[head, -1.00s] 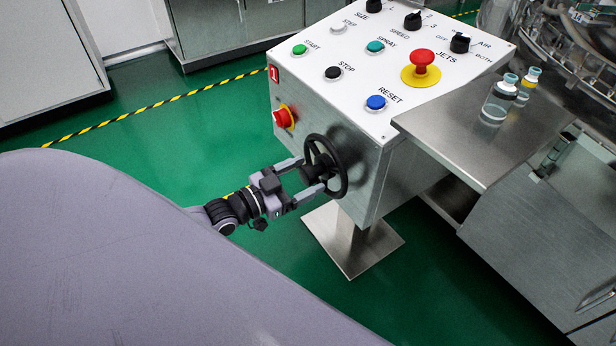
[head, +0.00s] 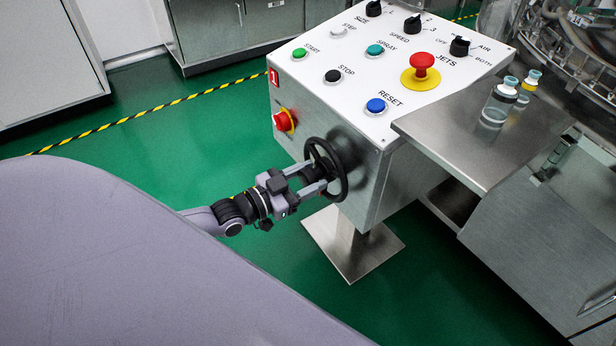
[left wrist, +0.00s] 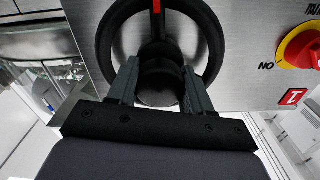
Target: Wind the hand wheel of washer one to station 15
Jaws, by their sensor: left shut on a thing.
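The black hand wheel (head: 343,185) sits on the grey side face of the washer's control box (head: 372,190). In the left wrist view its round rim (left wrist: 103,42) surrounds a dark hub (left wrist: 160,85), and a red mark (left wrist: 157,6) shows at the top edge. My left gripper (head: 318,180) is in front of the wheel. In the left wrist view its two fingers (left wrist: 158,88) lie on either side of the hub, and it is shut on it. My right gripper is not in view.
A red rotary switch (head: 282,121) on yellow sits on the box beside the wheel; it also shows in the left wrist view (left wrist: 306,46). The box top has buttons and a red emergency stop (head: 422,64). A steel shelf (head: 450,130) with vials juts out right. Green floor is clear at left.

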